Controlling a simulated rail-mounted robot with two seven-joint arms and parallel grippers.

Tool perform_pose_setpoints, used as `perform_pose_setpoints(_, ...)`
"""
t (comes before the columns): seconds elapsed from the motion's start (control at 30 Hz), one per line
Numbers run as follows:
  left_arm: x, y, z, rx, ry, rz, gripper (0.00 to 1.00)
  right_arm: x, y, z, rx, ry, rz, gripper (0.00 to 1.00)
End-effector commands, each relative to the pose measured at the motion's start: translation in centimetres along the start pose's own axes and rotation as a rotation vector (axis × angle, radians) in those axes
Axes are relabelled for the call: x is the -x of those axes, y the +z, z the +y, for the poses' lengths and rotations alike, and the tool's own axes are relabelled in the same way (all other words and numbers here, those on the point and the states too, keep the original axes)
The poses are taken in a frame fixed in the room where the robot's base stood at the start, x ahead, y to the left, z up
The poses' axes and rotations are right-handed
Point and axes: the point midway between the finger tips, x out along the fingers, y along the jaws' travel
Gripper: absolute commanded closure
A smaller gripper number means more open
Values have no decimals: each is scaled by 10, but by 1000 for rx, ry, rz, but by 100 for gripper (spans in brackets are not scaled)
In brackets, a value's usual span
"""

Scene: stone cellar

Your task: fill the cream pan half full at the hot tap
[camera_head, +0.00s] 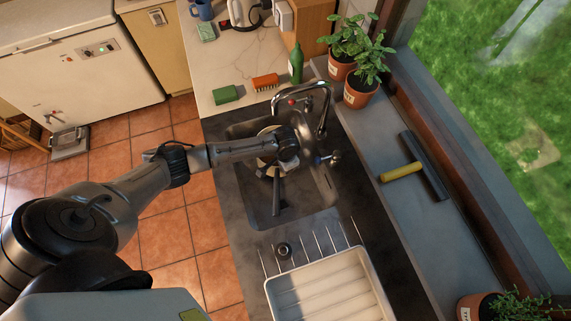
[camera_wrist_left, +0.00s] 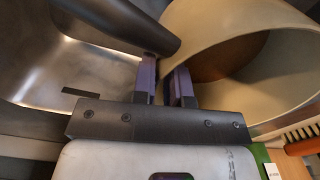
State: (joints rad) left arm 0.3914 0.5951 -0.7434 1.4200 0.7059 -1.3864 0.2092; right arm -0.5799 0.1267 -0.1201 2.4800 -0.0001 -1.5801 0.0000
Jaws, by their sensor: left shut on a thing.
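The cream pan (camera_head: 264,133) is in the steel sink (camera_head: 243,190), under or close to the tap spout, partly hidden by my left arm. Its dark handle (camera_head: 277,192) points toward the drainer. In the left wrist view the pan (camera_wrist_left: 285,95) shows large on the right, its handle (camera_wrist_left: 115,22) at upper left. My left gripper (camera_wrist_left: 166,72) is shut on the pan near the rim and handle base. The chrome tap (camera_head: 318,100) has a red-marked knob (camera_head: 292,101) and a blue-marked knob (camera_head: 333,157). I cannot make out running water or the pan's water level. My right gripper is not in view.
A green bottle (camera_head: 296,63), orange brush (camera_head: 265,82) and green sponge (camera_head: 226,95) stand behind the sink. Potted plants (camera_head: 362,90) and a yellow-handled squeegee (camera_head: 402,172) are on the sill. A cream dish tray (camera_head: 330,290) lies on the drainer.

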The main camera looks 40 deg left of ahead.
Motion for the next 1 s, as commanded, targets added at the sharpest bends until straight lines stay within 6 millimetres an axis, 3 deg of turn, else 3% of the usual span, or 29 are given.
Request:
perform_pose_setpoints(0.1,-13,-1,-1,0,-1,3,100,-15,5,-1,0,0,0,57)
perform_pose_setpoints(0.6,-54,-1,0,1,0,2,100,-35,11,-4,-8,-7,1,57)
perform_pose_setpoints(1.0,-64,-1,0,0,0,3,100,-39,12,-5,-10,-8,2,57)
